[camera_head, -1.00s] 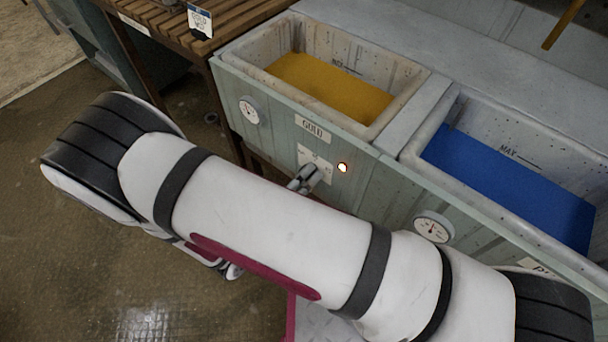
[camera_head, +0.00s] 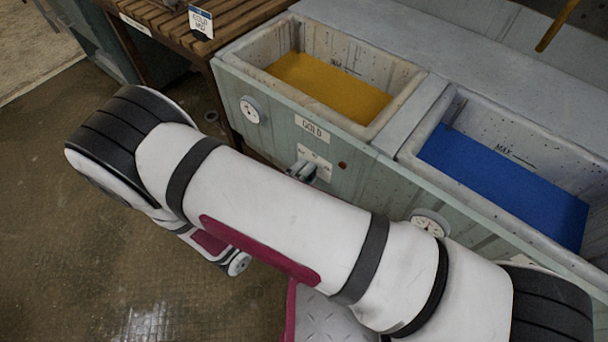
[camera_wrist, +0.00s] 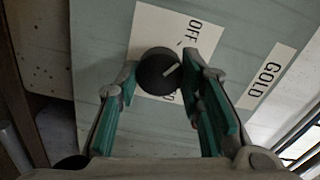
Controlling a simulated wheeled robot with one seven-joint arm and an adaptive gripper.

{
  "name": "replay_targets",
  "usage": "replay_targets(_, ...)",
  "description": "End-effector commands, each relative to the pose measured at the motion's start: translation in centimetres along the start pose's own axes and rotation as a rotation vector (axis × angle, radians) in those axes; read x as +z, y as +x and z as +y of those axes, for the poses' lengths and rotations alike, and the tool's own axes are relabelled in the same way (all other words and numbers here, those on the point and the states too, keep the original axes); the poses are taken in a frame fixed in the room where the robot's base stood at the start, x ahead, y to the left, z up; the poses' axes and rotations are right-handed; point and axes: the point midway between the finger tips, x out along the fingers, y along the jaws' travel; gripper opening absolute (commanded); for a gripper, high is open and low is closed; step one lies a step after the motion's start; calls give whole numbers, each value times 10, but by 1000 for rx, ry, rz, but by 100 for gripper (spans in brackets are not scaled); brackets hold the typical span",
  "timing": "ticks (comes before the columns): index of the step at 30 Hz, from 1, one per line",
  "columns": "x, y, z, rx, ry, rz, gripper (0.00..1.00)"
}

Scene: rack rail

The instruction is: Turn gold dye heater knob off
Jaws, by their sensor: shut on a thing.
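The gold dye heater knob (camera_wrist: 156,74) is round and black with a pale pointer line, on a white label plate (camera_wrist: 150,30) marked OFF. The pointer slants up and right, roughly toward OFF. My gripper (camera_wrist: 161,66) has its green-padded fingers on either side of the knob and is shut on it. In the head view my gripper (camera_head: 303,171) is at the plate on the front panel, and the knob is hidden there. The indicator light (camera_head: 342,165) right of the plate is dark red and unlit. A GOLD sign (camera_head: 312,128) sits above the plate.
The gold dye vat (camera_head: 262,82) and blue dye vat (camera_head: 411,150) stand side by side above the panel. A slatted wooden bench (camera_head: 240,22) adjoins at the left. Open floor lies at lower left.

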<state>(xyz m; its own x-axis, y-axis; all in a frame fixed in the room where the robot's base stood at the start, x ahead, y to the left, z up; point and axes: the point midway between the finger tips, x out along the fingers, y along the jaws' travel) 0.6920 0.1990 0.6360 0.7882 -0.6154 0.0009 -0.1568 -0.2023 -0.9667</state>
Motion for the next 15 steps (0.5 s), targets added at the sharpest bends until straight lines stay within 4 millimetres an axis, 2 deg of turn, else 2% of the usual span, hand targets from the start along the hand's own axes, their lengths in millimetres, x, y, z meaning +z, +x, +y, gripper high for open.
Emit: replay_targets(15,1,-1,1,3,-72,-4,7)
